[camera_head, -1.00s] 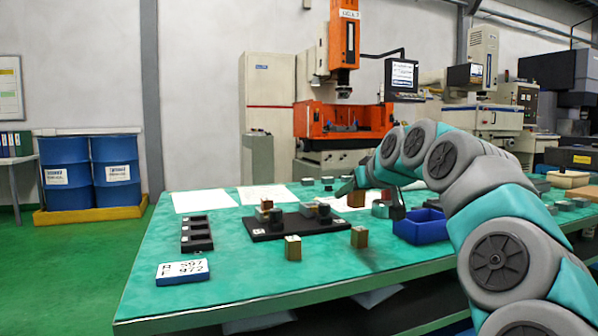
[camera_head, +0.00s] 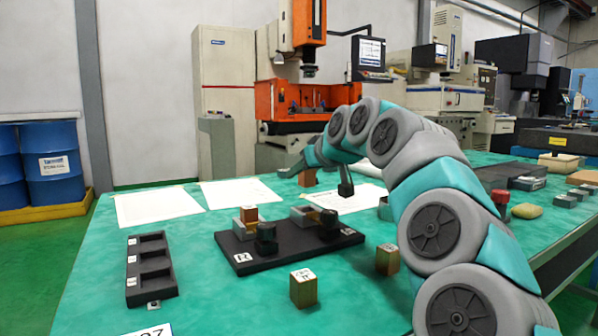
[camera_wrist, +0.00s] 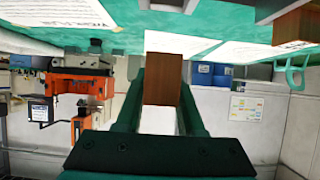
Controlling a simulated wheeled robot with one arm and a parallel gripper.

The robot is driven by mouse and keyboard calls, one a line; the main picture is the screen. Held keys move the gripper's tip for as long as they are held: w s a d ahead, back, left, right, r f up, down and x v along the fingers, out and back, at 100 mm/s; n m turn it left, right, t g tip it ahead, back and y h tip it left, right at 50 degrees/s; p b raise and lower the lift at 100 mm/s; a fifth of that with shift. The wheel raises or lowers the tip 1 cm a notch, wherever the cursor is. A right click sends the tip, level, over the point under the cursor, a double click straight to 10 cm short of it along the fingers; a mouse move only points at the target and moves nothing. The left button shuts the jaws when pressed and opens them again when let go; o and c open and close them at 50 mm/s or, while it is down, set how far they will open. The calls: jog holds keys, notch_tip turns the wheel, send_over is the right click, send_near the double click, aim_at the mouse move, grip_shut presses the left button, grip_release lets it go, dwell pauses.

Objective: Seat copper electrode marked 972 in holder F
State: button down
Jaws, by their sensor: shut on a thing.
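My gripper (camera_head: 303,168) is shut on a copper-brown block (camera_head: 307,178), held up behind the black holder plate (camera_head: 268,254). In the wrist view the block (camera_wrist: 163,75) sits between both fingers; no marking shows on it. The plate carries two grey holders with black knobs. The left holder (camera_head: 240,226), by a label reading R, has a copper block (camera_head: 249,213) in it. The right holder (camera_head: 302,217) shows no clear block; its label (camera_head: 347,231) is too small to read.
Two copper blocks stand in front of the plate, one labelled (camera_head: 304,290) and one near my arm (camera_head: 387,262). A black three-compartment tray (camera_head: 133,283) lies at left. White sheets (camera_head: 157,205) lie at the back. A card (camera_head: 150,331) is cut off at the bottom edge.

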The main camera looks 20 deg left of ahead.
jog(key=shift+f+b, duration=2.7)
jog(key=shift+f, duration=0.55)
jog(key=shift+f, duration=0.2)
jog(key=shift+c, duration=2.2)
grip_release()
jog(key=shift+v, duration=3.95)
